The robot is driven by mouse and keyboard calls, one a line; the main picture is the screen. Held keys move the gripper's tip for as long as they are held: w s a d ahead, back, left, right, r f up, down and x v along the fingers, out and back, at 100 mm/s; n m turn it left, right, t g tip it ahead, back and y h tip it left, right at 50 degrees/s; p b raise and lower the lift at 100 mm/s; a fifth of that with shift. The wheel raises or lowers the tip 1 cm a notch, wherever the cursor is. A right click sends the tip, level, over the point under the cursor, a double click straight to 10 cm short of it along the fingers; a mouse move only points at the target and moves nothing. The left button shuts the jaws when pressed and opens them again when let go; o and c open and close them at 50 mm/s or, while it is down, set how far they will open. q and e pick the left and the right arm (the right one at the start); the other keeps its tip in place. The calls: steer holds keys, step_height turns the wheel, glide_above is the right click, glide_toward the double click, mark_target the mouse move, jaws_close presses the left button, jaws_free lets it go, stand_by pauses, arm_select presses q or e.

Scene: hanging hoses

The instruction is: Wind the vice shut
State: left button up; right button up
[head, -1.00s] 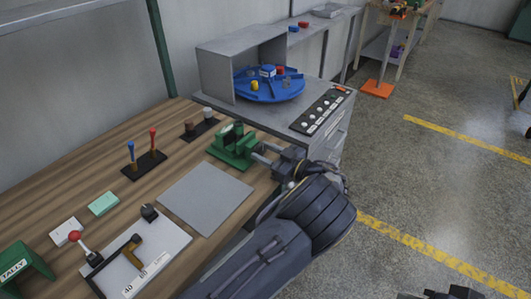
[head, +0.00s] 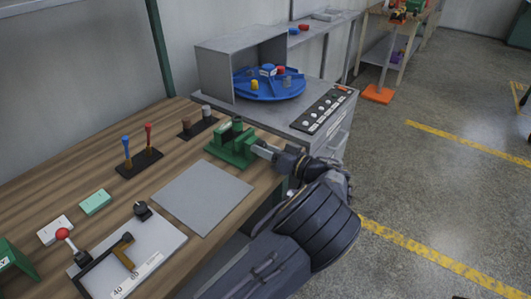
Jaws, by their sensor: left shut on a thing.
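The green vice (head: 228,150) stands at the right end of the wooden bench, near its front corner. My left gripper (head: 260,150) reaches it from the right, with the forearm coming up from the bottom. It is shut at the vice's near end, on what appears to be the vice handle. The gripper and wrist hide most of that handle and the screw, and one grey finger shows clearly. The gap between the vice jaws is too small to judge. My right gripper does not show.
A grey plate (head: 203,197) lies left of the vice. Two levers (head: 138,150), small blocks and a lever panel (head: 140,255) stand farther left. A grey cabinet with a blue turntable (head: 268,88) and button strip (head: 324,113) is behind. Open floor lies right.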

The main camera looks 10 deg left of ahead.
arm_select(q)
steer(key=shift+m, duration=0.4)
steer(key=o, duration=1)
steer(key=shift+b+v, duration=0.35)
steer(key=shift+v, duration=3.6)
